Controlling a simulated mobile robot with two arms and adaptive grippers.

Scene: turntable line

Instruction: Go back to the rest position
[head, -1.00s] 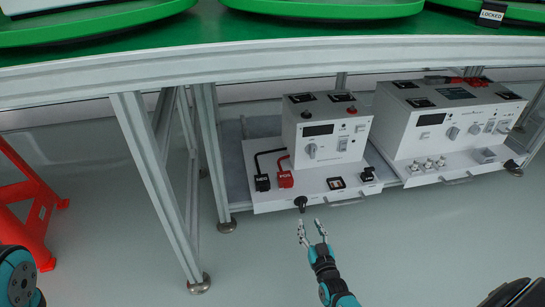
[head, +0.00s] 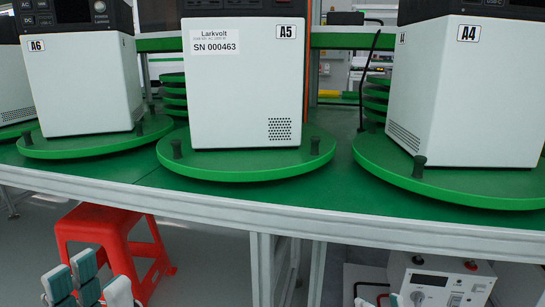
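My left gripper (head: 88,284) is at the bottom left, its teal-and-white fingers pointing up and spread apart with nothing between them. It appears in front of the red stool (head: 100,226). My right gripper (head: 378,301) barely shows at the bottom edge, right of centre. Only its fingertips are visible, apart, in front of the shelf unit below the table. The rest of that gripper and its arm is out of frame.
A green-topped table (head: 330,200) crosses the view. Green turntables carry white units labelled A6 (head: 85,85), A5 (head: 245,95) and A4 (head: 470,100). A white power supply (head: 435,285) sits below the table. The grey floor (head: 195,240) is clear between stool and table leg.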

